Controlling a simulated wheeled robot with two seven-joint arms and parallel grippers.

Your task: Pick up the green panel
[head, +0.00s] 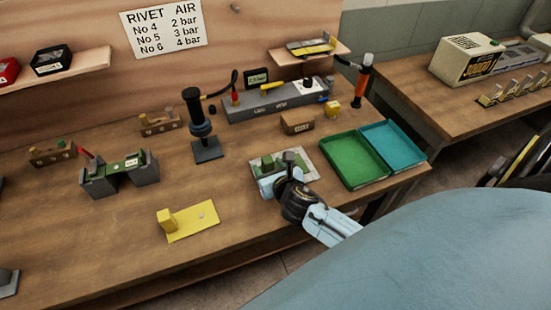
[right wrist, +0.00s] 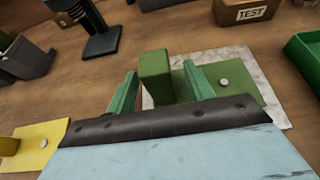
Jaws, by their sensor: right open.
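The green panel (head: 267,163) lies on a pale speckled sheet near the front of the bench. In the right wrist view, the panel (right wrist: 238,86) is a flat green plate with a round metal stud and an upright green block (right wrist: 154,73). My right gripper (head: 280,174) is over the panel. In the right wrist view, its open fingers (right wrist: 162,88) stand on either side of the green block, with a gap visible at the right finger. Whether either finger touches the block I cannot tell. The gripper hides part of the panel. My left gripper is not in view.
A green tray (head: 352,160) and a teal tray (head: 392,147) stand to the right. A yellow panel (head: 195,222) lies to the left. A small cardboard box (head: 297,123) and a black stand (head: 206,148) are behind. The wood between the yellow panel and the sheet is clear.

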